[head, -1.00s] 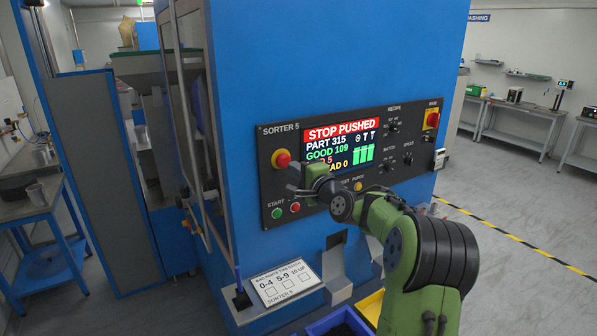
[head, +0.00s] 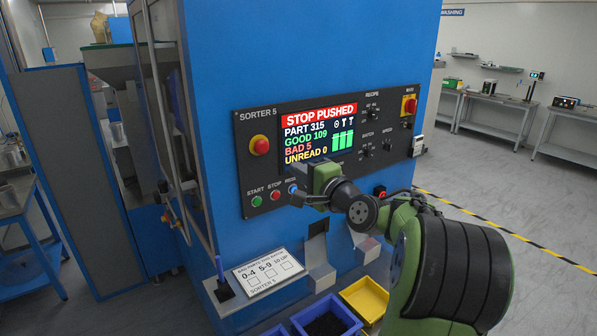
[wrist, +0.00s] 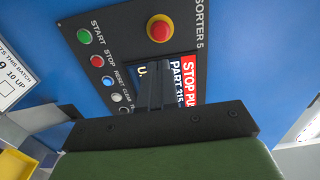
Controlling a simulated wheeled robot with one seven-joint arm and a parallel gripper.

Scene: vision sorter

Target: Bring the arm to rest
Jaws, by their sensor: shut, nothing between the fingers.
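My green arm (head: 455,265) reaches in from the lower right in the head view. My gripper (head: 299,198) is at the lower edge of the black control panel (head: 225,175), in front of the row of small buttons. In the wrist view my gripper (wrist: 155,88) is shut and empty, its dark fingers pointing toward the panel and covering part of the screen (wrist: 184,75). Whether the fingertips touch the panel cannot be told. The screen reads STOP PUSHED, PART 315, GOOD 109, BAD 5, UNREAD 0 in the head view.
A red emergency button (head: 259,145) on yellow sits left of the screen. Below the panel are a batch card (head: 268,272), a blue bin (head: 326,318) and a yellow bin (head: 362,298). Open floor (head: 520,200) with a striped line lies to the right.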

